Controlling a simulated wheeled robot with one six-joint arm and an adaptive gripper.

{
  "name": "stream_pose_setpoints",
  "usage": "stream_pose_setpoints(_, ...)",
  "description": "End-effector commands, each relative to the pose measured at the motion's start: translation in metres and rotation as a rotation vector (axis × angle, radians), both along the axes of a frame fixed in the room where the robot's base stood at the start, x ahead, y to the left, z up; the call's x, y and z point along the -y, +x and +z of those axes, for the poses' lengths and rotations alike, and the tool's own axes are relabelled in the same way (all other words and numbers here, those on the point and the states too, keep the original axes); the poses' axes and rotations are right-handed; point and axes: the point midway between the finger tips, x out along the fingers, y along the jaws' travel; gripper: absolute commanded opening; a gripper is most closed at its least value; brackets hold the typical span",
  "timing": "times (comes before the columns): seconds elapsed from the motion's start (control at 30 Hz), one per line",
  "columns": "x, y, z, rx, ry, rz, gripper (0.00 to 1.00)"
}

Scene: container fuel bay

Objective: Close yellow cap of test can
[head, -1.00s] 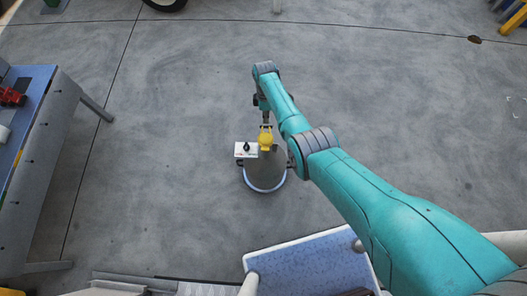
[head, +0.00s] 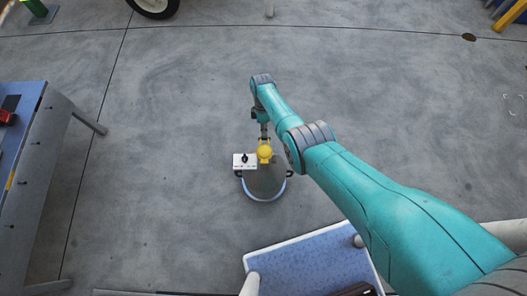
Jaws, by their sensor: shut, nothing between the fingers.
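The test can (head: 266,184) is a round grey container with a pale rim and dark side handles, standing on the floor near the middle of the head view. Its yellow cap (head: 265,154) sits at the can's far edge. My gripper (head: 264,138) is shut and empty, just beyond the cap on its far side. It is at or very close to the cap; I cannot tell if they touch. The cap's hinge and opening are too small to make out.
A white box with a black knob (head: 245,160) is at the can's left. A blue-topped bench (head: 22,140) stands at the left edge. A wheel (head: 154,5) shows at the top. The concrete floor around the can is clear.

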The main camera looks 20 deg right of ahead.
Motion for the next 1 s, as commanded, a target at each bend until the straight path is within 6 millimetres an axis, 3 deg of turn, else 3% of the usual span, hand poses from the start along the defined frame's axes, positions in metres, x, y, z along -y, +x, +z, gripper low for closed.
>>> stream_pose_setpoints(0.6, 0.000, -0.001, 0.000, -0.007, 0.002, 0.000, 0.00)
stream_pose_setpoints(1.0, 0.000, -0.002, 0.014, -0.005, 0.003, -0.001, 0.00)
